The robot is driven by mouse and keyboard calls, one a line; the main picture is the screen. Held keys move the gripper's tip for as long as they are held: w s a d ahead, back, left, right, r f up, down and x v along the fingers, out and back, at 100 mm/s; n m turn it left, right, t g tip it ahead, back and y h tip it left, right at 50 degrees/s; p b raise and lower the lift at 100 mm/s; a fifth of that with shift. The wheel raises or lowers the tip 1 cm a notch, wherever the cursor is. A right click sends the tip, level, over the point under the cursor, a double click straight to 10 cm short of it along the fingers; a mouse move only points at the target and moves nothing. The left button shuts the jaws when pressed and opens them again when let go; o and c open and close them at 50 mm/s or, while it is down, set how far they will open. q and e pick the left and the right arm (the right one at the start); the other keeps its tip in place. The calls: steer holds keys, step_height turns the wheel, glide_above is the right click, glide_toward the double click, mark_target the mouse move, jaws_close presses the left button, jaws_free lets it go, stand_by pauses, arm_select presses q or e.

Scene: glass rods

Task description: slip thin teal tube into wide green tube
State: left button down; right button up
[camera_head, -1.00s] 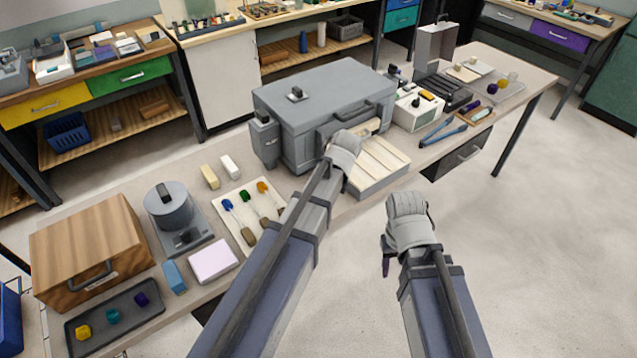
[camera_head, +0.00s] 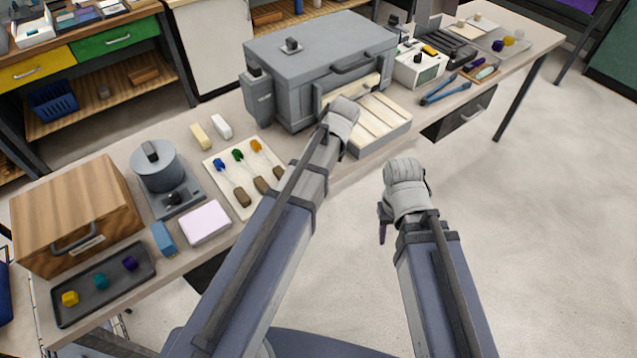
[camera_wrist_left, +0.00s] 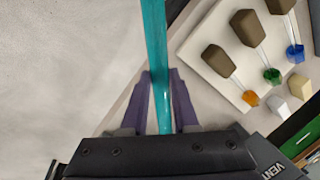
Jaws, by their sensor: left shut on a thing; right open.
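In the left wrist view a thin teal tube (camera_wrist_left: 156,60) runs from the top edge down between the purple fingers of my left gripper (camera_wrist_left: 160,90), which is shut on it. In the head view my left gripper (camera_head: 343,112) is in front of the grey furnace, above its pale slatted front shelf; its fingers and the tube are hidden there. My right gripper (camera_head: 383,222) is over the floor in front of the bench, with a purple finger showing; it is open. I cannot make out a wide green tube in either view.
The grey furnace (camera_head: 320,55) stands mid-bench. Left of it are a white board (camera_head: 215,165) with coloured-tipped tools, a grey round device (camera_head: 155,165), a wooden box (camera_head: 75,205) and a dark tray (camera_head: 75,312). Blue-handled pliers (camera_head: 445,92) lie right. Floor on the right is clear.

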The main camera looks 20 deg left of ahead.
arm_select(q)
steer(key=shift+f+b, duration=1.75)
steer(key=shift+f, duration=0.05)
steer(key=shift+f, duration=0.15)
steer(key=c, duration=0.7)
jaws_free()
